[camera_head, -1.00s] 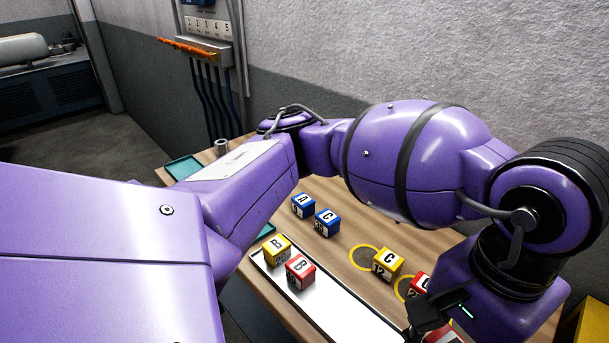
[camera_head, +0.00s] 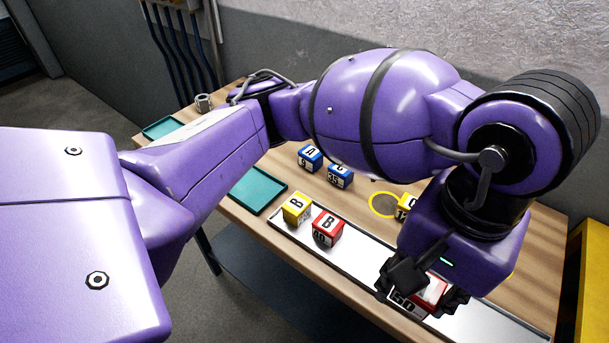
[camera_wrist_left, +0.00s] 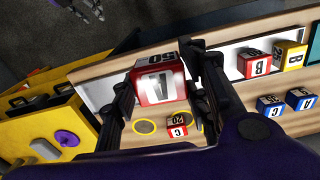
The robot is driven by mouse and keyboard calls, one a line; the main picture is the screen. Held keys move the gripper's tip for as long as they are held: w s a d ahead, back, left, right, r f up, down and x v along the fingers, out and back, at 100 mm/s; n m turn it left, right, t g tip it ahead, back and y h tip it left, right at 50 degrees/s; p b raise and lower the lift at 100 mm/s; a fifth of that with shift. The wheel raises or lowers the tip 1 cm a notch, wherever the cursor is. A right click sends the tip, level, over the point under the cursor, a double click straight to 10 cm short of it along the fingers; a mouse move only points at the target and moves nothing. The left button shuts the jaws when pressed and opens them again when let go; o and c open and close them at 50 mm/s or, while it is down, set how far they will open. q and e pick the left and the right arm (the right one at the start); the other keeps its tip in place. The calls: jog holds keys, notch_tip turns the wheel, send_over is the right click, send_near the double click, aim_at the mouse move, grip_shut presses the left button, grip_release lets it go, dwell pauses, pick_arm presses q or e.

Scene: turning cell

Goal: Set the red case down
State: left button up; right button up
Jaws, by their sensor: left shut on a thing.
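My left gripper (camera_head: 425,287) is shut on a red case (camera_head: 435,289), whose label reads 50. In the head view the case overlaps the right part of a long pale tray (camera_head: 365,262). In the left wrist view the red case (camera_wrist_left: 160,83) sits between the two dark fingers (camera_wrist_left: 165,88), its white face with a blurred mark towards the camera. Whether its underside touches the tray cannot be told. A grey, finger-like shape (camera_wrist_left: 82,9) at the top left of the wrist view may be my right gripper; its opening is unclear.
A red B case (camera_head: 328,230) and a yellow B case (camera_head: 297,208) stand at the tray's left end. Blue cases A (camera_head: 309,158) and C (camera_head: 340,176) stand behind. A yellow ring (camera_head: 383,205) is empty. A red C case (camera_wrist_left: 177,131) shows in the wrist view.

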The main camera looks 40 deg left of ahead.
pick_arm(q)
send_near(359, 254)
jog(key=s+d+r, duration=0.3)
jog(key=shift+n, duration=0.3)
jog(key=f, duration=0.1)
jog(key=w+a+f, duration=0.2)
jog(key=f, duration=0.1)
jog(key=shift+f+p, duration=0.1)
jog(key=shift+p, duration=0.3)
jog(key=shift+w+a+f, duration=0.25)
jog(key=shift+w+f, duration=0.05)
jog(key=shift+f, duration=0.1)
jog(key=shift+w+a+f, duration=0.1)
jog(key=shift+f, duration=0.85)
jog(key=shift+w+a+f, duration=0.1)
jog(key=shift+f, duration=0.8)
jog(key=shift+f, duration=0.2)
jog(key=o, duration=1)
jog(key=shift+r, duration=0.1)
